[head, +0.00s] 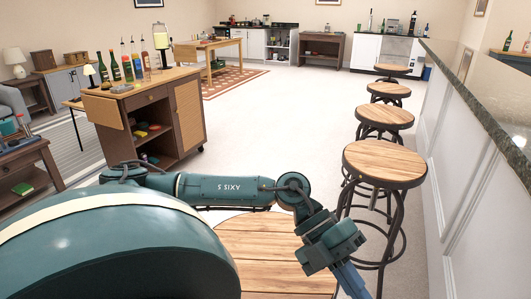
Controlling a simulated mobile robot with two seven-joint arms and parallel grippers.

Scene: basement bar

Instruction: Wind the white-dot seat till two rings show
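A round wooden stool seat (270,250) lies at the bottom middle of the head view, partly covered by my body and arm. Another round wooden seat (384,163) stands just beyond it to the right, on a dark metal frame. I see no white dot on any seat. Threads or rings under the nearest seat are hidden. My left arm reaches in from the left across the nearest seat. Its gripper end (350,280) hangs at the seat's right side and runs off the bottom edge, so its fingertips do not show clearly. My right gripper is out of view.
More stools (385,117) recede in a row along the bar counter (465,80) on the right, which has a white panelled front. A wooden cart (155,115) with bottles stands at the left. The pale floor (270,120) between is clear.

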